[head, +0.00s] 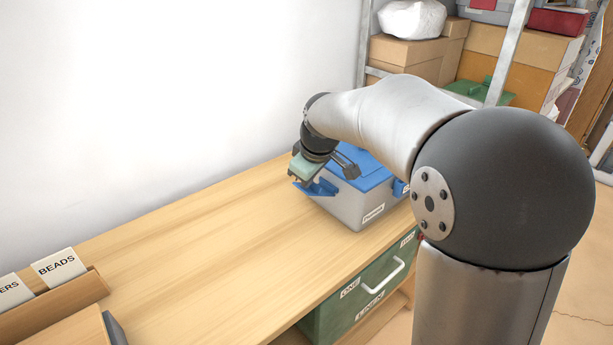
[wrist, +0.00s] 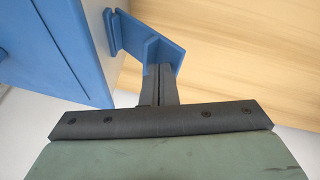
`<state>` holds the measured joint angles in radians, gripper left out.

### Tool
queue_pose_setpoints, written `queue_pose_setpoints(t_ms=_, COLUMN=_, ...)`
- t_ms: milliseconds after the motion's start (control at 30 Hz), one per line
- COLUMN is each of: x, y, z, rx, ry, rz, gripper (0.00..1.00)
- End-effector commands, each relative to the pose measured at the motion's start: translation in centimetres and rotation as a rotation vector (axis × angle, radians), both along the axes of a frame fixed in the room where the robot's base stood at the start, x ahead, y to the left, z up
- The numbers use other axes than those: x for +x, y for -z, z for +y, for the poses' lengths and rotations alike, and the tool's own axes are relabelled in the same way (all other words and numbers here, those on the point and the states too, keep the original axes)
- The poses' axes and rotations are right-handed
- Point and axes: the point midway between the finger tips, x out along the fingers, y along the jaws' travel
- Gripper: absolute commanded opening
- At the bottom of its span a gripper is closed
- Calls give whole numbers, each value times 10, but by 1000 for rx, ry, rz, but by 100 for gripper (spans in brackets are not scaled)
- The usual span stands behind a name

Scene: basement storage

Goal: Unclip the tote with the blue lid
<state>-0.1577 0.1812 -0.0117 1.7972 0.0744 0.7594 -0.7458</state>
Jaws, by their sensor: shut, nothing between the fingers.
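The tote (head: 352,210), grey with a label on its front, stands on the wooden bench top. Its blue lid (head: 372,176) is on; it also shows in the wrist view (wrist: 45,45). A blue clip (head: 318,188) on the tote's left side sticks outward from the lid edge; it also shows in the wrist view (wrist: 140,42). Another blue clip (head: 399,187) sits at the right side, partly hidden by my arm. My gripper (head: 308,172) is over the left side. In the wrist view its fingers (wrist: 158,72) are shut and empty, their tips at the clip's flap, seemingly touching it.
A green drawer (head: 365,295) with a white handle is under the bench top. A wooden card box (head: 70,298) with label cards stands at the front left. The bench between is clear. A shelf with cardboard boxes (head: 410,50) stands behind at the right.

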Motion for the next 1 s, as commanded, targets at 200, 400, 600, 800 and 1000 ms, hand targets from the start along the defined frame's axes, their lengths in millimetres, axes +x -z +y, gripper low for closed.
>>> queue_pose_setpoints(t_ms=200, x=7, y=-32, z=-9, rx=-1, ry=-2, rz=0, gripper=0)
queue_pose_setpoints(t_ms=400, x=-12, y=-66, z=-4, rx=1, ry=-7, rz=-8, gripper=0)
queue_pose_setpoints(t_ms=600, x=-36, y=-98, z=3, rx=0, ry=-7, rz=-6, gripper=0)
queue_pose_setpoints(t_ms=800, x=-48, y=-114, z=5, rx=2, ry=-3, rz=-3, gripper=0)
queue_pose_setpoints(t_ms=1000, x=-104, y=-89, z=-20, rx=30, ry=173, rz=98, gripper=0)
